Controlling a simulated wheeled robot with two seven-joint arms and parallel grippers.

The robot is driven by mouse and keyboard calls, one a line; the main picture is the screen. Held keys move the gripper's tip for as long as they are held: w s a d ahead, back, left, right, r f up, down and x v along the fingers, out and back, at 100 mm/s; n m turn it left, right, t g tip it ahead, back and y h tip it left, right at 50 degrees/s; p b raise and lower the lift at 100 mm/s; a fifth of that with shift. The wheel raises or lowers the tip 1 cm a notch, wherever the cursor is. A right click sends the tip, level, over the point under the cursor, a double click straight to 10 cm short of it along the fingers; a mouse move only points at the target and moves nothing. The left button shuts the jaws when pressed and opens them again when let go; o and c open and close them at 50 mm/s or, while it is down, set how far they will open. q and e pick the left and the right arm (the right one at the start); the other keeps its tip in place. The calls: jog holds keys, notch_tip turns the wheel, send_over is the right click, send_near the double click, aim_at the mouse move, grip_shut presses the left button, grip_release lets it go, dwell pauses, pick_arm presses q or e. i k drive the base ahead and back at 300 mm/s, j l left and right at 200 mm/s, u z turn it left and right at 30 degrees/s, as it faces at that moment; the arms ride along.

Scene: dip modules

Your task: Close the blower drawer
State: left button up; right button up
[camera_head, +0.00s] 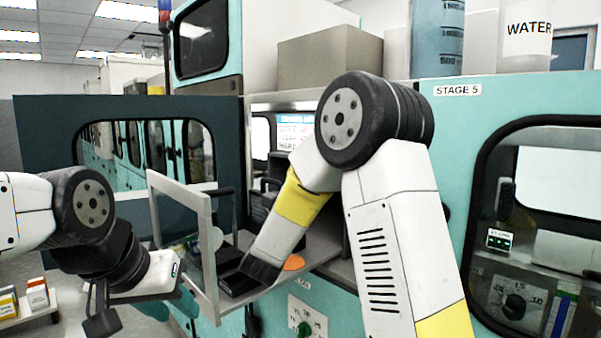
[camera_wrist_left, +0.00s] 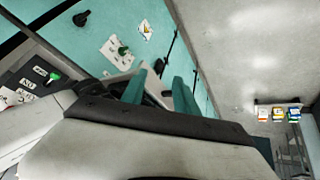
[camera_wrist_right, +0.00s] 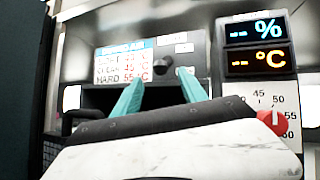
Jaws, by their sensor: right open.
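What looks like the blower drawer is a pulled-out grey tray with a clear, grey-framed front panel (camera_head: 207,257) in the head view. It sticks out of the teal cabinet, left of the white-and-yellow right arm, which partly covers it. My right gripper cannot be made out in the head view. In the right wrist view its fingers (camera_wrist_right: 160,92) are apart and empty, before the blower's label panel (camera_wrist_right: 124,62).
A dark open door with a window (camera_head: 140,125) stands behind the left arm. Lit displays (camera_wrist_right: 257,44) and a red knob (camera_wrist_right: 273,120) are right of the right fingers. A green knob (camera_head: 304,328) is below the tray. Small boxes (camera_head: 37,293) stand at lower left.

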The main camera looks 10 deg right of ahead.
aim_at(311, 252)
jog(key=k, duration=1)
